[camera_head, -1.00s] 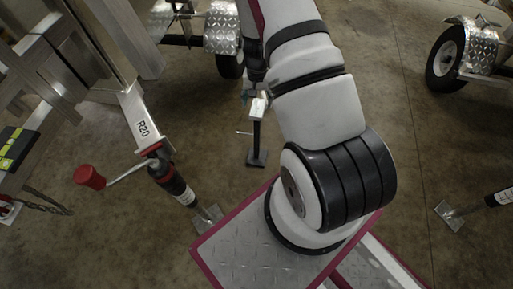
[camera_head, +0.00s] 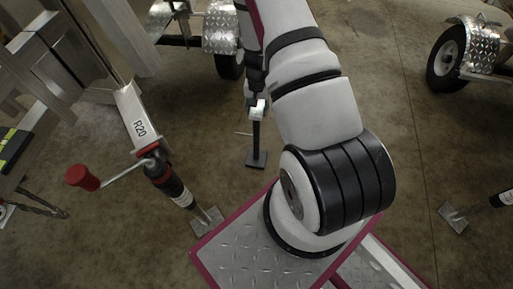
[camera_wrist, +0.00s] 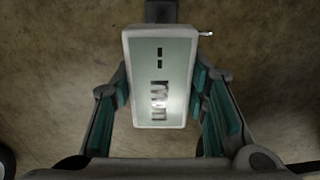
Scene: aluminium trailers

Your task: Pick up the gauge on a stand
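The gauge on a stand (camera_head: 256,138) stands upright on the floor, with a dark post and a flat dark base (camera_head: 256,160). Its pale head is partly hidden by my gripper in the head view. In the wrist view the gauge's boxy head (camera_wrist: 160,75) fills the middle, with a pale green face, dark marks and a bright glare. My gripper (camera_wrist: 161,88) is open, with one teal-padded finger on each side of the head. The pads are very close to its sides; I cannot tell if either touches. In the head view my gripper (camera_head: 257,104) is at the post's top.
A trailer jack with a red handle (camera_head: 82,178) and an R20 beam (camera_head: 138,124) stand left of the gauge. Another jack foot (camera_head: 452,217) is at the right. Trailer wheels (camera_head: 446,58) stand at the back. The concrete floor around the stand is clear.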

